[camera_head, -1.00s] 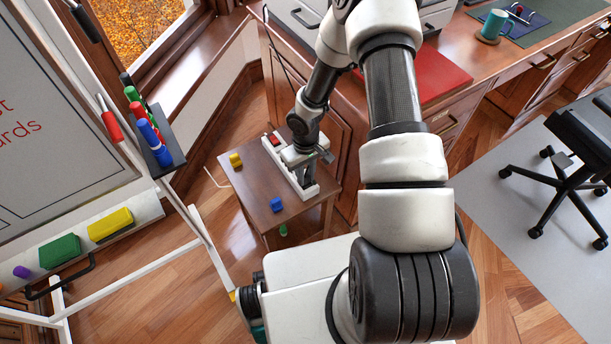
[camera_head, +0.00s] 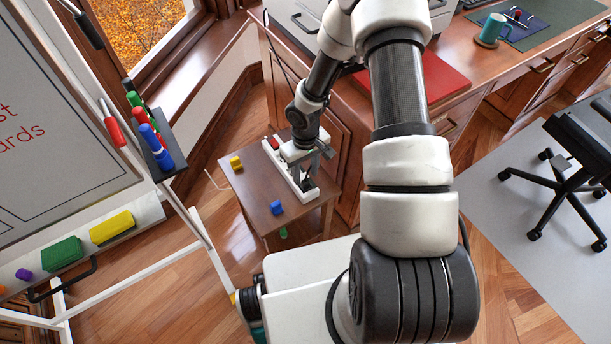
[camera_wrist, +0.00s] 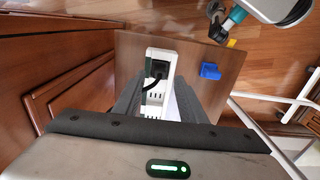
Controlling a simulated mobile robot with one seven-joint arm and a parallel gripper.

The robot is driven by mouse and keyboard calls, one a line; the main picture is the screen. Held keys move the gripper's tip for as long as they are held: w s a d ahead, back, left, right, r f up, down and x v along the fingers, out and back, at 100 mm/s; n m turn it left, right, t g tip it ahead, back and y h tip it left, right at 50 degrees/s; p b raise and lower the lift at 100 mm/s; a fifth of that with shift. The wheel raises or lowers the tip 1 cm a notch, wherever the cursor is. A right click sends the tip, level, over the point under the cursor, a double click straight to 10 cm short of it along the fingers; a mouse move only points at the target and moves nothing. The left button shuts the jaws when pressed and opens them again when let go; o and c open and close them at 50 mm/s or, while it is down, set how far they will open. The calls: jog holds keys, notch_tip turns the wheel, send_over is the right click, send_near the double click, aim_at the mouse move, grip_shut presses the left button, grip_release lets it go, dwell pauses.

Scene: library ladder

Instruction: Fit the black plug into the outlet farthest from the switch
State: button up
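The white power strip (camera_head: 296,182) lies on a small brown table; its red switch (camera_head: 273,143) is at the far end in the head view. The black plug (camera_head: 307,183) stands at the strip's near end, away from the switch. In the wrist view the plug (camera_wrist: 158,68) sits over the end outlet of the strip (camera_wrist: 155,53), with its black cable curving down beside it. I cannot tell whether it is fully seated. My gripper (camera_head: 313,165) is just above the strip. In the wrist view its fingers (camera_wrist: 158,98) are spread apart, with nothing clamped between them.
A blue block (camera_head: 277,208) and a yellow block (camera_head: 235,161) are on the small table (camera_head: 252,190). The wooden desk (camera_head: 345,105) stands close behind and right. A whiteboard stand (camera_head: 205,240) with markers is on the left. An office chair (camera_head: 570,170) is at the right.

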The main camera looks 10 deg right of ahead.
notch_tip(320, 180, up, 8)
jog(key=p, duration=0.2)
notch_tip(320, 180, up, 11)
jog(key=t+h, duration=0.1)
send_over(306, 180)
jog(key=d, duration=0.2)
jog(key=s+d+r+m+t+h, duration=0.1)
jog(key=s+r, duration=0.1)
jog(key=r, duration=0.5)
jog(key=s+d+r+m+t, duration=0.1)
jog(key=s+r, duration=0.1)
jog(key=r, duration=0.5)
jog(key=shift+s+a+r+m+t+y+p, duration=0.9)
jog(key=shift+s+a+r+t, duration=0.9)
jog(key=shift+s+r, duration=6.15)
notch_tip(306, 180, up, 15)
jog(key=w+g+p, duration=0.1)
jog(key=p, duration=1.4)
jog(key=shift+w+a+f, duration=0.15)
jog(key=shift+w+a, duration=0.05)
jog(key=shift+a, duration=0.1)
